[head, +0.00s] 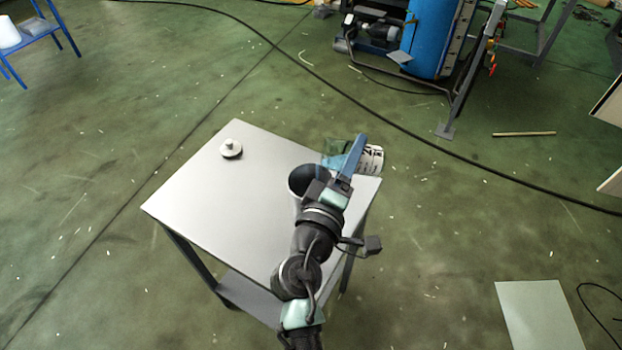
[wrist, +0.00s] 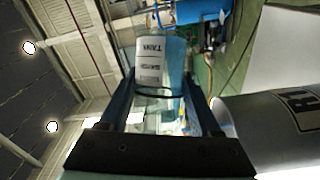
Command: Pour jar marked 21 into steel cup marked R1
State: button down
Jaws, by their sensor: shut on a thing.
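The glass jar (head: 372,160) with a white label is tipped onto its side near the table's right back corner. My gripper (head: 353,158) is shut on it, and a blue finger crosses in front of it. In the wrist view the jar (wrist: 152,65) sits between both fingers, its label print upside down. I cannot read the number 21 for sure.
A round knobbed lid (head: 231,149) lies on the grey table (head: 205,185), whose left part is otherwise clear. A blue tank on a frame (head: 428,38) stands at the back. A black cable (head: 400,125) crosses the floor behind the table.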

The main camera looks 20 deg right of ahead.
jog(key=shift+w+a+r+n+b, duration=0.15)
jog(key=shift+a+r+n+b, duration=0.05)
jog(key=shift+a+n+b, duration=0.15)
dwell(0.6)
jog(key=shift+a+f+n+t+h+b, duration=0.15)
jog(key=shift+f+n+t+h+b, duration=0.25)
jog(key=shift+n+t+b, duration=0.7)
dwell(0.7)
jog(key=shift+w+r+g+b, duration=0.1)
jog(key=shift+r+g+b, duration=0.05)
jog(key=shift+g+b, duration=0.35)
jog(key=shift+r+m+p, duration=0.1)
jog(key=shift+m+p, duration=0.15)
jog(key=shift+p, duration=0.3)
jog(key=shift+r+m+g+y+p, duration=0.3)
jog(key=shift+r+m+p, duration=0.25)
jog(key=shift+p, duration=0.6)
jog(key=shift+s+d+m+p, duration=0.25)
jog(key=shift+d+m+p, duration=0.2)
jog(key=shift+m+p, duration=0.15)
jog(key=shift+s+d+f+m+g+y, duration=0.15)
jog(key=shift+d+f+m+g, duration=0.1)
jog(key=shift+f+m, duration=0.3)
jog(key=shift+d+f+m+g+y, duration=0.15)
jog(key=shift+f+m+g, duration=0.1)
jog(key=shift+f+m, duration=0.2)
jog(key=shift+f, duration=0.1)
